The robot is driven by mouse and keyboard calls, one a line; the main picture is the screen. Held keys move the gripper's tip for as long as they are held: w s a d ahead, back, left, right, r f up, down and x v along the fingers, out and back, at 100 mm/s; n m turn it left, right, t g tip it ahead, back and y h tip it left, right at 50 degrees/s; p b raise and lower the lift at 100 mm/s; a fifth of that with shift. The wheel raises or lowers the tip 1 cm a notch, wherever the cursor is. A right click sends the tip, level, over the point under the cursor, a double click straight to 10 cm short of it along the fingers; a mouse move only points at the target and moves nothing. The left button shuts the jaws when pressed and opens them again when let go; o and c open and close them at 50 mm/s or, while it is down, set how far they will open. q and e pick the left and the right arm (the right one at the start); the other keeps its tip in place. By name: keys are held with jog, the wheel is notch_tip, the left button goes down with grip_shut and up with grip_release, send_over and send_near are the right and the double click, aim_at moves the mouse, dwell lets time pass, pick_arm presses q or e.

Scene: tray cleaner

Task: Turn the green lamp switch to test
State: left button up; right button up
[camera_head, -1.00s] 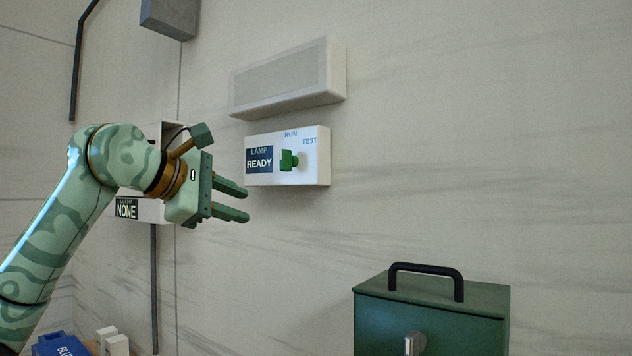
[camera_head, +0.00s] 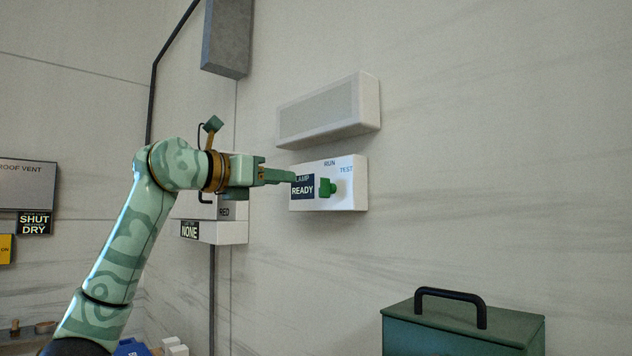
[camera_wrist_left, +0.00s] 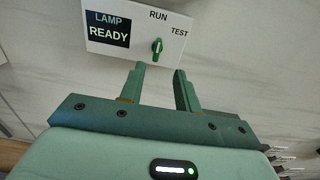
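The green lamp switch (camera_head: 327,187) is on the front of a white box (camera_head: 350,200) on the wall. RUN is printed above it and TEST to its upper right; a dark display reads LAMP READY. In the left wrist view the switch (camera_wrist_left: 157,47) stands about upright, roughly toward RUN. My left gripper (camera_head: 291,176) is left of the switch in the head view, its fingers overlapping the display's edge. In the left wrist view its two fingers (camera_wrist_left: 160,73) are apart and empty, with the switch just beyond their tips, not between them. My right gripper is not in view.
A pale slanted unit (camera_head: 330,108) is on the wall above the lamp box. A green case (camera_head: 460,325) with a black handle stands at lower right. A wall box marked NONE (camera_head: 215,232) is behind my left arm. The wall right of the lamp box is clear.

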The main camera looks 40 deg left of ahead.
aim_at(320, 183)
pick_arm(q)
jog(key=w, duration=0.7)
jog(key=w+p, duration=0.1)
jog(key=w, duration=0.2)
jog(key=shift+w+d+f, duration=0.1)
jog(key=shift+w+d, duration=0.2)
grip_shut()
